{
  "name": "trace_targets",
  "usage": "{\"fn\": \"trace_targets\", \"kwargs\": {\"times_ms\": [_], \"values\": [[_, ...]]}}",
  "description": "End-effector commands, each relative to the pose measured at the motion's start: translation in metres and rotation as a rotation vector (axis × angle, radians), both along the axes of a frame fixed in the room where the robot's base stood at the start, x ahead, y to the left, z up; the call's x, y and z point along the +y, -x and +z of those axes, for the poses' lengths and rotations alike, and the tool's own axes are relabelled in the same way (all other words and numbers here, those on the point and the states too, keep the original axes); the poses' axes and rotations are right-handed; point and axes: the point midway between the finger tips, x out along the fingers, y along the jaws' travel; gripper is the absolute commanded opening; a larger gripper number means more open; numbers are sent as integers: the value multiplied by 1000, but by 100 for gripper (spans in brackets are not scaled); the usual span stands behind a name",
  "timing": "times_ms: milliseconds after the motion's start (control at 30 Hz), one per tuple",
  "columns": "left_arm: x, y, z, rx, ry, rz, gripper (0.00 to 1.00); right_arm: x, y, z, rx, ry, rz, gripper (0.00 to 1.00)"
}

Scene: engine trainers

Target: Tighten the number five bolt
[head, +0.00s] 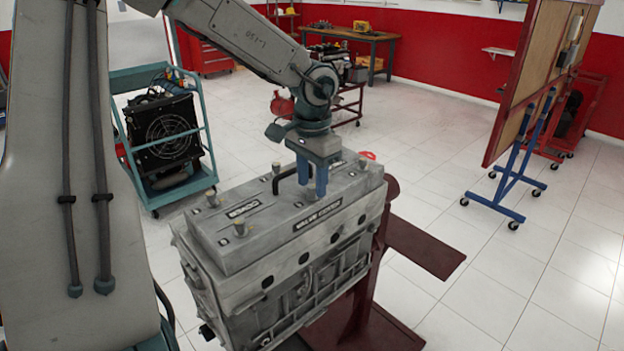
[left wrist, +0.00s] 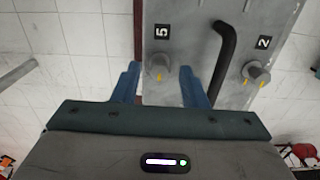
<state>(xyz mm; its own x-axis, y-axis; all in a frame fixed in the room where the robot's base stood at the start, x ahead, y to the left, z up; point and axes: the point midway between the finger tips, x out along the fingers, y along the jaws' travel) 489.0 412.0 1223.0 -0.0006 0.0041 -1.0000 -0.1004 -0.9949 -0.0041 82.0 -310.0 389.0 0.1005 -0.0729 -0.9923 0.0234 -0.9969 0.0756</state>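The engine (head: 290,225) stands on a dark red stand, with a grey valve cover on top bearing several bolts and number labels. My left gripper (head: 313,188) is over the cover, fingers pointing down. In the left wrist view its blue fingers (left wrist: 159,86) are open, one on each side of the number five bolt, with gaps visible. In the head view the gripper hides this bolt. My right gripper is not in view.
A black curved handle (left wrist: 222,55) rises from the cover close to the left gripper's finger. The number two bolt (left wrist: 256,72) stands beyond it. A teal cart (head: 160,135) is at left, and a board on a blue wheeled stand (head: 510,180) is at right.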

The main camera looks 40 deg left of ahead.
Motion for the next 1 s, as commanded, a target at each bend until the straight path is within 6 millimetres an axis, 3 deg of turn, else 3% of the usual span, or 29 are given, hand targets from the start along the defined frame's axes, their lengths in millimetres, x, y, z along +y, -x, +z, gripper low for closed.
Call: {"fn": "trace_targets", "kwargs": {"times_ms": [167,267,500,700,1000], "values": [[0,-1,24,-6,-2,1,39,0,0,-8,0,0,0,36],[0,-1,51,-6,-1,1,39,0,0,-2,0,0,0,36],[0,0,89,0,0,0,39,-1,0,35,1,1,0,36],[0,0,103,0,1,0,39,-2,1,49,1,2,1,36],[0,0,105,0,1,0,39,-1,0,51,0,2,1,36]]}}
